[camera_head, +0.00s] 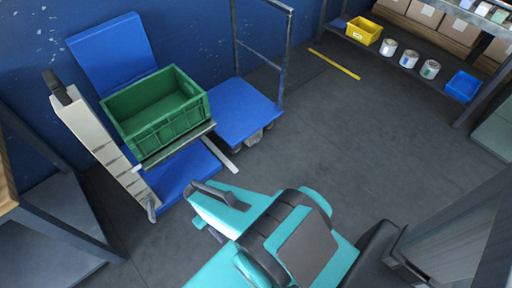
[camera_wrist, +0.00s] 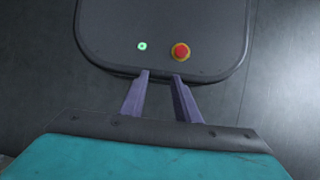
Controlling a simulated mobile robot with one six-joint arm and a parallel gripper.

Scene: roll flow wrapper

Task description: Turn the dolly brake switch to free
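A blue platform dolly (camera_head: 243,108) with a grey tube handle stands against the wall in the head view, its wheels partly visible underneath. To its left, a pale upright column (camera_head: 95,135) with a black top stands beside a blue base (camera_head: 180,172). A small grey lever (camera_head: 151,207) shows near the column's foot. I cannot make out which part is the brake switch. My gripper (camera_wrist: 161,74) is open and empty in the wrist view, its two purple-grey fingers apart. It points down over a dark rounded panel, away from the dolly.
A green crate (camera_head: 158,112) rests on a grey carrier beside the column. Shelves at upper right hold a yellow bin (camera_head: 363,31), cans, boxes and a blue bin (camera_head: 462,87). A workbench frame (camera_head: 62,230) stands at lower left. The middle floor is clear.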

